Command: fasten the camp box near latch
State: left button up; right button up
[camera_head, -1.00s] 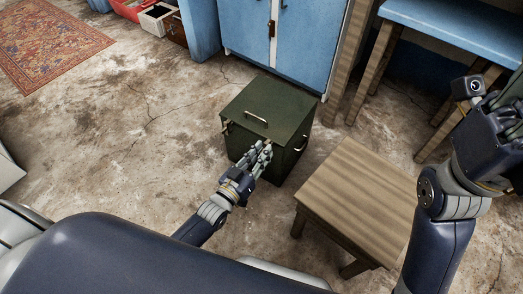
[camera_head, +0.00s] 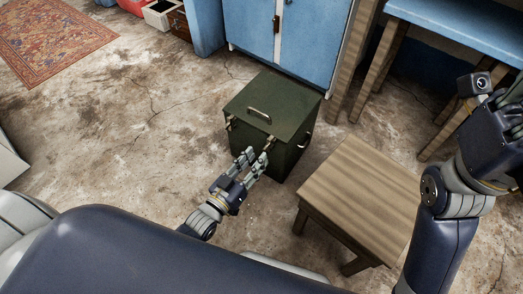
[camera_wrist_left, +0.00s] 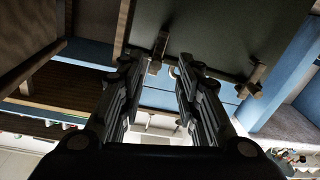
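The dark green camp box (camera_head: 275,105) stands on the floor, its lid down with a bar handle on top. One metal latch (camera_head: 231,121) is at the left of its front side. Another latch (camera_head: 270,141) is at the right end of that side, partly behind my fingers. My left gripper (camera_head: 257,156) is open in front of the right-end latch. In the left wrist view the open fingers (camera_wrist_left: 156,72) have one latch (camera_wrist_left: 160,48) between and beyond their tips; contact is unclear. The other latch (camera_wrist_left: 252,80) is to the right. My right gripper (camera_head: 495,115) is raised at the right edge, its fingers unclear.
A wooden stool (camera_head: 360,190) stands close to the box's right. A blue cabinet (camera_head: 310,45) is right behind the box. A blue table (camera_head: 465,30) is at the back right. The floor left of the box is clear up to a patterned rug (camera_head: 50,40).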

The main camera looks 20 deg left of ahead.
pick_arm(q)
jog(key=v, duration=0.7)
dwell(0.4)
